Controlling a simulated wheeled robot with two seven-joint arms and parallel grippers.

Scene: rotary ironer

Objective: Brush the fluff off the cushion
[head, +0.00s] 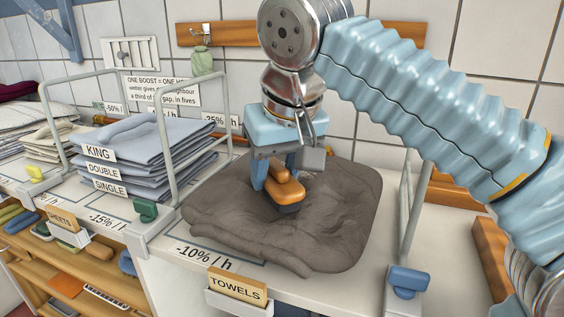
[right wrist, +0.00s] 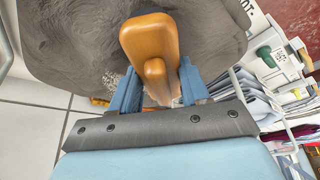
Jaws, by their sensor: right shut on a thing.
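The cushion (head: 340,225) is a dark grey-brown, creased pad lying on the white counter. It also fills the top of the right wrist view (right wrist: 60,45). My right gripper (head: 275,172) points down over its middle and is shut on an orange-handled brush (head: 286,191). The brush's underside is at or just above the cushion; contact is hard to tell. In the right wrist view the brush (right wrist: 150,40) sits between the two blue fingers. A pale speckled patch, apparently fluff (right wrist: 112,80), shows beside the left finger there. My left gripper is out of view.
Metal rail frames stand left (head: 165,150) and right (head: 405,220) of the cushion. A stack of folded blue linen (head: 150,150) lies beyond the left frame. A towels label (head: 238,287) hangs at the counter's front edge. A tiled wall (head: 375,135) closes the back.

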